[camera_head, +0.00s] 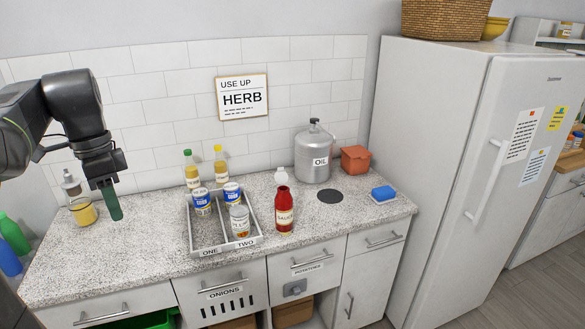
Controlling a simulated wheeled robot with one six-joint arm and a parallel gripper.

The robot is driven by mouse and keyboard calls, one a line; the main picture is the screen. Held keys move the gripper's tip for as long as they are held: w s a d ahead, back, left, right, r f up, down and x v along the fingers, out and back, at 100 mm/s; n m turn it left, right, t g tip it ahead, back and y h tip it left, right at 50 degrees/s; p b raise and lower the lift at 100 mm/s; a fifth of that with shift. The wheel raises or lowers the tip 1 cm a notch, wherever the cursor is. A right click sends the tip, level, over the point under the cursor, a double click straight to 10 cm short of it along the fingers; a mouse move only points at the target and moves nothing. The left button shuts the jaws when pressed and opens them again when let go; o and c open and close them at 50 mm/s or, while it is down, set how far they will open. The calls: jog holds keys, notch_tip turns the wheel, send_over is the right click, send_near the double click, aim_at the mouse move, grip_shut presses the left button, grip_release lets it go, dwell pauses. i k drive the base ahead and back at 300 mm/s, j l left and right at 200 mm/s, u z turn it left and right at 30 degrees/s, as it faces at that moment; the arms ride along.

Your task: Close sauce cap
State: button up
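The red sauce bottle (284,212), with a pale label reading SAUCE, stands upright on the speckled counter, right of the grey tray. A whitish rounded piece (281,174) shows just above the bottle's red neck; I cannot tell whether it is the bottle's cap or a thing behind it. My gripper (111,205) hangs above the left part of the counter, pointing down, far left of the sauce bottle. A dark green finger-like part shows at its end. The side-on view does not show whether the gripper is open or shut.
The grey tray (196,236), marked ONE and TWO, holds cans and bottles. A metal OIL can (314,157), an orange container (355,159) and a blue sponge-like block (383,193) stand to the right. A yellow jar (82,212) is near my gripper. The counter's front right is clear.

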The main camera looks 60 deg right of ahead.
aim_at(280, 177)
jog(key=i+l+z, duration=0.15)
jog(key=l, duration=0.2)
jog(key=l+z, duration=0.15)
jog(key=l, duration=0.25)
jog(key=i+l+z, duration=0.15)
jog(key=l, duration=0.2)
jog(key=i+l+z, duration=0.15)
jog(key=l, duration=0.2)
jog(key=i+l+z, duration=0.2)
jog(key=l, duration=0.1)
